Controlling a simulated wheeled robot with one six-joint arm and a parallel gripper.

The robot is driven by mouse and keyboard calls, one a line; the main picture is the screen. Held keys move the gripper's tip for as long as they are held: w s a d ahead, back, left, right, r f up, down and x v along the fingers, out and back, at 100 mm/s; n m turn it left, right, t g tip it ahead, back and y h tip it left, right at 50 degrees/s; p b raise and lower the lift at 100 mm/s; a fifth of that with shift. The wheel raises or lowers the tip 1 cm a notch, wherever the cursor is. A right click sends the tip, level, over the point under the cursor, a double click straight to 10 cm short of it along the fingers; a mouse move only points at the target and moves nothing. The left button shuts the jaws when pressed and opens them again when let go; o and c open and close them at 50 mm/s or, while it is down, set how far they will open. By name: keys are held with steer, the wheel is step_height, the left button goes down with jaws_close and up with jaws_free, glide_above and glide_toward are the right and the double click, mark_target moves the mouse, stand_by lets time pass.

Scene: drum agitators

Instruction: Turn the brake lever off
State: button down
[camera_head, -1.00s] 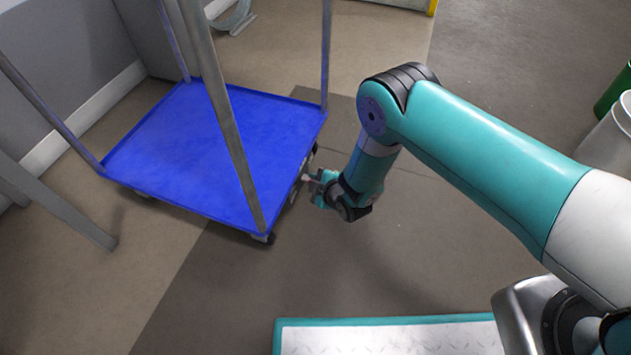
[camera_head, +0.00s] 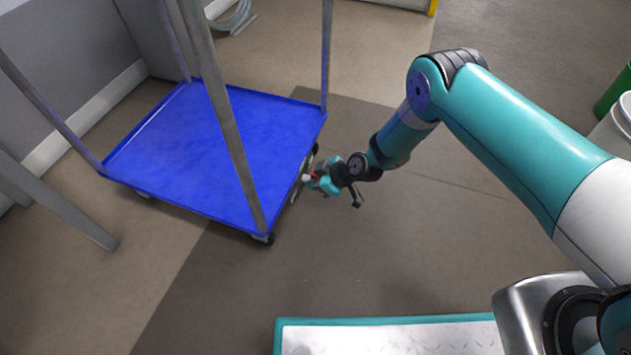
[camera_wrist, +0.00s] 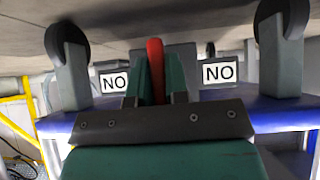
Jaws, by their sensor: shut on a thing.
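The brake lever (camera_wrist: 155,49) is a red rod under the edge of the blue cart (camera_head: 165,140). In the wrist view it stands between the two teal fingers of my gripper (camera_wrist: 157,78), which are shut on it. In the head view my gripper (camera_head: 318,182) is at the cart's right edge, low near the floor, with a small red spot at its tip. The lever's base is hidden behind the fingers. A grey plate (camera_wrist: 180,55) shows behind the lever, with a white label reading "NO" on each side.
Cart wheels (camera_wrist: 66,45) and (camera_wrist: 283,18) stand on both sides of the lever in the wrist view, which looks upside down. Metal posts (camera_head: 222,110) rise from the cart. Bins (camera_head: 617,120) stand at the far right.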

stand_by(0.6)
steer(key=c, duration=1.1)
jaws_free()
steer(key=shift+f, duration=0.1)
steer(key=shift+w+p+v, duration=0.15)
steer(key=shift+p+v, duration=2.15)
steer(key=shift+v, duration=2.1)
steer(key=shift+w+p+v, duration=0.2)
steer(key=shift+p+v, duration=2.1)
steer(key=shift+v, duration=2.1)
